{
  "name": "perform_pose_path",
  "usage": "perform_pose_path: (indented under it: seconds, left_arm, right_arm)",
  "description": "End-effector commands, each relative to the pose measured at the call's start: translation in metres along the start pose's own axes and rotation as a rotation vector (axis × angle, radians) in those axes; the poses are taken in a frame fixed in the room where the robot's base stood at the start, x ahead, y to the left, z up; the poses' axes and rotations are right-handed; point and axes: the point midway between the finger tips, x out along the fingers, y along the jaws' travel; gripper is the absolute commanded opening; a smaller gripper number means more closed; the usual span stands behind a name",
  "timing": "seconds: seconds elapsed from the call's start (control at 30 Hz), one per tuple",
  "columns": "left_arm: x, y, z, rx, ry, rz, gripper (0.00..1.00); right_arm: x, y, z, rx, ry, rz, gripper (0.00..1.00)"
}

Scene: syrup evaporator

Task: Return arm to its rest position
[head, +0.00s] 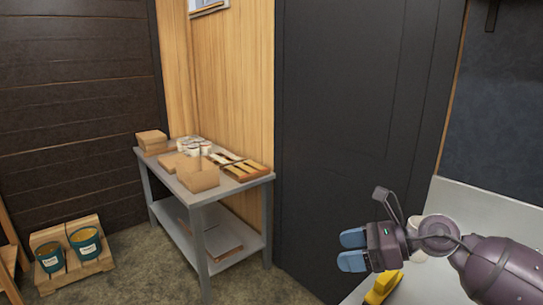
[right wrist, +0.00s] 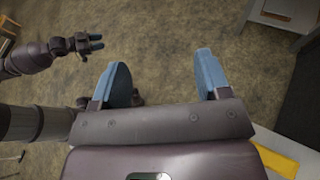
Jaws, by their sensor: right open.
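My right gripper (head: 352,249) is at the lower right of the head view, with its two blue fingers apart and nothing between them. It hangs in front of the dark wall, beside a light grey counter. In the right wrist view its fingers (right wrist: 162,68) are spread over bare floor. My left gripper (right wrist: 97,42) shows small at the upper left of the right wrist view, out over the floor.
A grey metal table (head: 205,197) with boxes (head: 198,178) and white containers stands at middle left. Two teal buckets (head: 85,243) sit on a wooden pallet at far left. Floor between is clear.

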Motion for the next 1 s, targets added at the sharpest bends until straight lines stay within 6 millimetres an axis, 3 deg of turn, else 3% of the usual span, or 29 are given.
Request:
perform_pose_path:
  seconds: [0.1,0.2,0.27,0.37,0.47,0.6,0.77,0.87,0.9,1.0]
  left_arm:
    - [-0.002,0.000,0.004,-0.001,-0.008,-0.001,0.43]
    - [-0.004,0.000,0.008,-0.003,-0.016,-0.002,0.43]
    - [-0.004,0.000,0.010,-0.003,-0.019,-0.003,0.43]
    - [-0.004,0.000,0.010,-0.003,-0.021,-0.002,0.43]
    - [-0.003,0.000,0.009,-0.003,-0.018,-0.002,0.43]
    - [-0.002,0.000,0.007,-0.002,-0.014,-0.001,0.43]
    - [-0.001,0.000,0.004,-0.002,-0.009,-0.001,0.43]
    - [0.000,0.000,0.003,-0.002,-0.006,0.000,0.43]
    - [0.000,0.000,0.002,-0.002,-0.005,0.000,0.43]
    - [0.000,0.001,0.001,-0.002,-0.003,0.000,0.43]
  right_arm:
    - [0.005,0.004,0.024,0.338,-0.278,0.004,0.70]
    - [0.002,-0.001,0.033,0.654,-0.502,0.017,0.70]
    - [-0.003,-0.007,0.031,0.859,-0.633,0.027,0.70]
    - [-0.013,-0.019,0.013,1.214,-0.845,0.041,0.70]
    - [-0.023,-0.029,-0.024,1.577,-1.046,0.049,0.70]
    - [-0.032,-0.029,-0.094,2.031,-1.288,0.040,0.70]
    - [-0.035,-0.005,-0.178,2.440,-1.507,0.005,0.70]
    - [-0.036,0.021,-0.226,2.626,-1.617,-0.028,0.70]
    - [-0.036,0.032,-0.243,-2.662,1.643,0.038,0.70]
    - [-0.039,0.063,-0.282,-2.525,1.587,0.050,0.70]
